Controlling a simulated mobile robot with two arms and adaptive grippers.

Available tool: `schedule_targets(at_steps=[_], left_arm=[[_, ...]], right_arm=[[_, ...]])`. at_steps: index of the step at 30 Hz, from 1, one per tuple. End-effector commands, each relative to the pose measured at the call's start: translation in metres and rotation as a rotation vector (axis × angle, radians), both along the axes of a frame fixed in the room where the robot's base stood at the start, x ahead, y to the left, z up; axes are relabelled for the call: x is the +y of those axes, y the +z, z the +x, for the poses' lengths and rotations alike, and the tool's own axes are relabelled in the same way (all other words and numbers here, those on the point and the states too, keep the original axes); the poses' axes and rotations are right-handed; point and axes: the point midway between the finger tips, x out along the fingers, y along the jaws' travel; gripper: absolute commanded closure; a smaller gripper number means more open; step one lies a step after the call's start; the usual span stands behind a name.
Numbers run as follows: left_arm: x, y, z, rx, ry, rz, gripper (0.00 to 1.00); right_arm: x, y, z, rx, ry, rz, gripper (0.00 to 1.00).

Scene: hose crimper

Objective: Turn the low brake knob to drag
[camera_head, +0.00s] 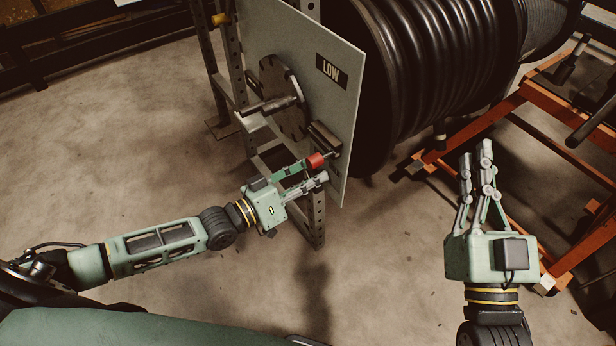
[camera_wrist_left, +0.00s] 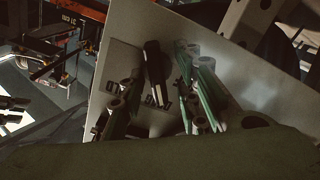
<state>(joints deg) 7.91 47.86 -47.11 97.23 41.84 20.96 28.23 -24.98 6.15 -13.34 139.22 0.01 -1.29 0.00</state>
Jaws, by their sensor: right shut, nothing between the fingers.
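A grey upright panel with a LOW label (camera_head: 332,70) stands in front of a large black hose reel. A black bar-shaped knob (camera_head: 324,138) sits low on the panel's face. It also shows in the left wrist view (camera_wrist_left: 154,62), over a plate with lettering (camera_wrist_left: 125,68) that I cannot read clearly. My left gripper (camera_head: 319,170) is open just in front of the panel, by a red-ended part (camera_head: 315,160). In the left wrist view its fingers lie on either side of the black knob; I cannot tell if they touch it. My right gripper (camera_head: 477,158) is shut and empty, away from the panel.
A round metal disc with a handle (camera_head: 283,97) is above the knob on the panel. The black reel (camera_head: 430,60) fills the back. An orange frame (camera_head: 500,115) stands at the right. The concrete floor (camera_head: 130,130) is open at the left.

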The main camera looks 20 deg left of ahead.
Motion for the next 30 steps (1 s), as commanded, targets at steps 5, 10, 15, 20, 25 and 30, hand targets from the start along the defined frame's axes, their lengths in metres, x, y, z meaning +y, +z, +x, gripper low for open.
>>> schedule_targets(at_steps=[5, 10, 15, 20, 25, 30], left_arm=[[0.009, -0.002, -0.012, 0.004, 0.0, 0.003, 0.7], [0.03, -0.003, -0.04, 0.007, -0.001, 0.004, 0.7], [0.053, -0.002, -0.068, 0.005, 0.001, 0.004, 0.7], [0.068, -0.001, -0.086, 0.004, 0.001, 0.002, 0.7], [0.074, -0.001, -0.094, 0.001, 0.002, 0.001, 0.7], [0.075, 0.0, -0.094, -0.001, 0.002, -0.001, 0.7]], right_arm=[[0.0, 0.0, 0.0, 0.001, 0.001, -0.001, 1.0], [0.0, 0.0, 0.0, 0.0, 0.001, 0.0, 1.0], [0.0, 0.0, 0.0, 0.0, 0.0, 0.0, 1.0], [0.0, 0.0, 0.0, -0.001, 0.0, 0.0, 1.0], [0.0, 0.0, 0.0, -0.001, 0.0, 0.0, 1.0], [0.0, 0.0, 0.0, -0.001, 0.0, 0.0, 1.0]])
